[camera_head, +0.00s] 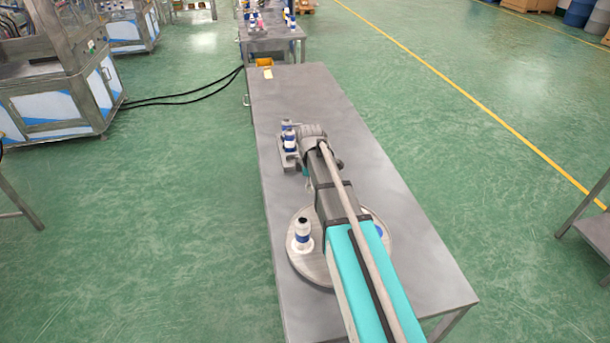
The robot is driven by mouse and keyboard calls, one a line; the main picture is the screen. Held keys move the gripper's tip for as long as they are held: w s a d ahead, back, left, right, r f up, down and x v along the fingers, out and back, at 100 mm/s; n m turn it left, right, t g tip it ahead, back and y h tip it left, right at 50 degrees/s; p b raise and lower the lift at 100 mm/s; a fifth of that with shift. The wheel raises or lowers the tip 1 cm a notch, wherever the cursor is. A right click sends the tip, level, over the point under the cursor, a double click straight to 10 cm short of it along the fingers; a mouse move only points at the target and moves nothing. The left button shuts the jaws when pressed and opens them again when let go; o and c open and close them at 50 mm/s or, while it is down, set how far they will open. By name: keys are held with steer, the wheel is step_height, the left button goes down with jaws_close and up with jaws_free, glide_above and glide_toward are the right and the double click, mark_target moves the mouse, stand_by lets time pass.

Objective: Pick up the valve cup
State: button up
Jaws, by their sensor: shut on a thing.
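My arm reaches from the lower right over the grey steel table (375,190). My gripper (290,160) is at the arm's far end, beside the blue-and-white cans (290,140), mostly hidden by my wrist. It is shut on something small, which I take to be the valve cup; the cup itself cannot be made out. A white can with a dark top (302,231) stands upright on the left side of a round plate (318,270). My arm covers the middle of that plate. A small blue item (379,230) shows at its right side.
A yellow bin (264,62) sits at the table's far end. Another table (272,32) with small items stands beyond. A blue-and-white machine (60,100) is at left, with black cables on the green floor. The table's right side and far half are mostly clear.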

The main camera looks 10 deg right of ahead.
steer(key=shift+s+r+p, duration=0.2)
steer(key=shift+s+r, duration=0.1)
steer(key=shift+s, duration=0.35)
steer(key=shift+s+r+p, duration=0.15)
steer(key=shift+s+r, duration=0.1)
steer(key=shift+s, duration=0.4)
steer(key=shift+s, duration=0.1)
